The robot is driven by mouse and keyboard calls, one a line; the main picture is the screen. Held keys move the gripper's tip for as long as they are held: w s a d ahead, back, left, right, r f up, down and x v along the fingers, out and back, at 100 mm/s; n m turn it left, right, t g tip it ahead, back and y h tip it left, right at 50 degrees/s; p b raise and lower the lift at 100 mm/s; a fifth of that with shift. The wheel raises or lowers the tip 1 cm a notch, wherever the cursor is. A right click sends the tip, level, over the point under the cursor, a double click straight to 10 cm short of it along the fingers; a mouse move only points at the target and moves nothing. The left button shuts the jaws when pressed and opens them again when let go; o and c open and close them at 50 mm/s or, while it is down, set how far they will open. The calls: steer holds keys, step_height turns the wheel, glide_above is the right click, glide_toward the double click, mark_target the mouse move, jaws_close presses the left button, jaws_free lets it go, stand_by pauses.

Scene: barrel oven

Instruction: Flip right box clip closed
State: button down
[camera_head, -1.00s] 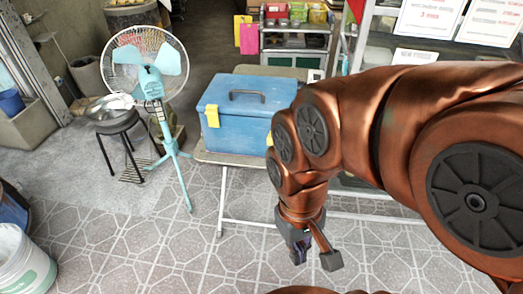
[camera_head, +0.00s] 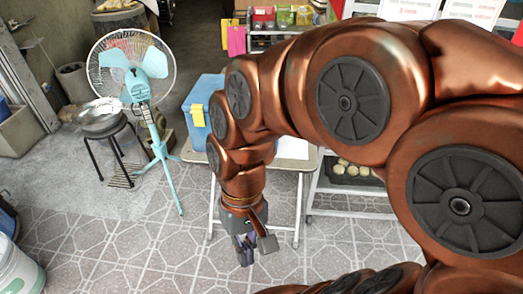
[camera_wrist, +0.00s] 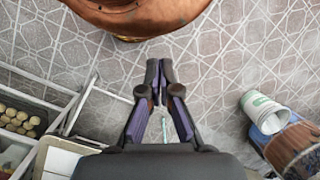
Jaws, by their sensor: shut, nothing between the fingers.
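The blue box (camera_head: 203,92) stands on a small folding table (camera_head: 291,150) in the head view. Only its left part shows; my arm covers the rest. A yellow clip (camera_head: 197,115) shows on its front left. The right clip is hidden behind my arm. My gripper (camera_head: 244,252) hangs pointing down in front of the table, low over the tiled floor and apart from the box. In the wrist view my gripper (camera_wrist: 159,66) has its fingertips together with nothing between them. Neither clip can be made out there.
A light-blue fan (camera_head: 140,75) and a black stool (camera_head: 103,122) with a metal bowl stand left of the table. A white bucket (camera_head: 15,270) is at the lower left. Tiled floor in front is clear.

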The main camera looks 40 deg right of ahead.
steer(key=w+a+f+m+g+y+b, duration=0.1)
steer(key=w+a+m+y+b, duration=0.15)
steer(key=w, duration=0.25)
steer(key=w+a+f+m+y+b, duration=0.1)
steer(key=w+a+m+y+b, duration=0.1)
steer(key=w+m+y+b, duration=0.3)
steer(key=w+d+f+m+t+y+b, duration=0.1)
steer(key=w+d+f+m+t+y, duration=0.2)
steer(key=w, duration=0.4)
steer(key=w+d+m+t+y+b, duration=0.1)
steer(key=w+d+m+y+b, duration=0.15)
steer(key=w+d, duration=0.35)
steer(key=w+d+f+m+t+y+b, duration=0.1)
steer(key=w+d+f+m+t+b, duration=0.2)
steer(key=d, duration=0.5)
steer(key=w+d+f+m+t+y+b, duration=0.1)
steer(key=w+d+f+m+t+y, duration=0.1)
steer(key=w+d+f+m+t, duration=0.4)
steer(key=s+d+f+m+t+h+b, duration=0.1)
steer(key=s+d+f+m+t, duration=0.1)
steer(key=d, duration=0.6)
steer(key=s+d+f+m+t+h+b, duration=0.1)
steer(key=s+d+f+m+t+h, duration=0.1)
steer(key=d, duration=0.7)
step_height(320, 180, down, 3)
steer(key=s+m+t, duration=0.1)
steer(key=m, duration=0.1)
steer(key=shift+f+m, duration=0.15)
steer(key=shift+m, duration=0.25)
